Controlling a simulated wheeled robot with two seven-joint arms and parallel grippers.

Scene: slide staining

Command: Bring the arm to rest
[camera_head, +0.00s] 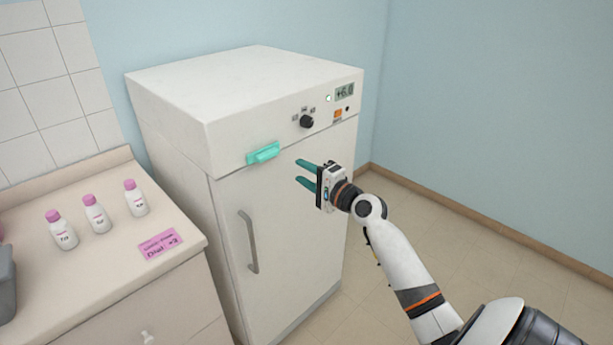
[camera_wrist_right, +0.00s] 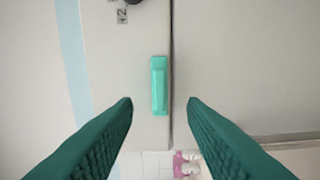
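My right gripper (camera_head: 305,176) is open and empty in front of the white fridge's upper front. Its two green fingers stand apart in the right wrist view (camera_wrist_right: 160,112), with nothing between them. The teal latch (camera_head: 263,153) on the fridge sits to the left of the fingertips in the head view. The latch also shows ahead of the fingers in the right wrist view (camera_wrist_right: 159,85), apart from them. My left gripper is in neither view.
The white fridge (camera_head: 285,235) has a grey door handle (camera_head: 248,242), a black knob (camera_head: 306,121) and a small display (camera_head: 344,91). Several pink-capped bottles (camera_head: 97,214) and a pink label (camera_head: 160,243) are on the counter (camera_head: 110,262) at left. Floor (camera_head: 440,225) at right is clear.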

